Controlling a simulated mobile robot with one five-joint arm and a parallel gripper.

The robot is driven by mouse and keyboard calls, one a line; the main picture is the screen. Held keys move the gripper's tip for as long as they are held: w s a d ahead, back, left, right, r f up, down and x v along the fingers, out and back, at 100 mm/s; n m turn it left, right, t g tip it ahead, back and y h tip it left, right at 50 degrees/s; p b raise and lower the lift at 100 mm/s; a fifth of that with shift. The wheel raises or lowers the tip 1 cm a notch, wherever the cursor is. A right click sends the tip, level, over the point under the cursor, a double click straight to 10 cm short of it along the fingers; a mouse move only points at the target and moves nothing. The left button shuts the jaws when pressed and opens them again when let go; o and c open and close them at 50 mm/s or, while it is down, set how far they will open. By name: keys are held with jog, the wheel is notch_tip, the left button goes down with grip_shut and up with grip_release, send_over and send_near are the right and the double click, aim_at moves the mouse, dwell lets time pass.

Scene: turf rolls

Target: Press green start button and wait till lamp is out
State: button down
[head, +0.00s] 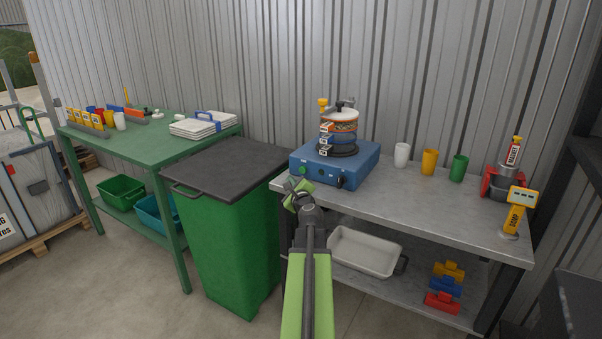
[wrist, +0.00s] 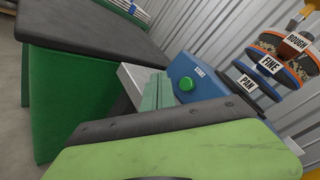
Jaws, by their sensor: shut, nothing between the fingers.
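The blue sieve shaker box (head: 335,165) stands on the left end of the grey metal table and carries a stack of labelled sieves (head: 339,130). Its front face has small round controls. In the wrist view the green start button (wrist: 187,84) sits on the blue face beneath the word START. I cannot make out whether a lamp is lit. My gripper (head: 299,187) is shut and empty, just in front of the lower left of the box. In the wrist view its fingertips (wrist: 157,92) are left of the button, apart from it in the picture.
A green bin (head: 235,235) with a black lid stands close left of the table (head: 430,212). White, yellow and green cups (head: 429,162) stand right of the shaker. A white tray (head: 364,252) is on the lower shelf. A green table (head: 150,140) is further left.

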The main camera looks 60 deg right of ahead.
jog(key=shift+d, duration=2.35)
jog(key=shift+d, duration=0.15)
jog(key=shift+d, duration=0.3)
jog(key=shift+d, duration=0.5)
dwell(0.5)
dwell(0.4)
jog(key=shift+a, duration=0.95)
jog(key=a, duration=0.5)
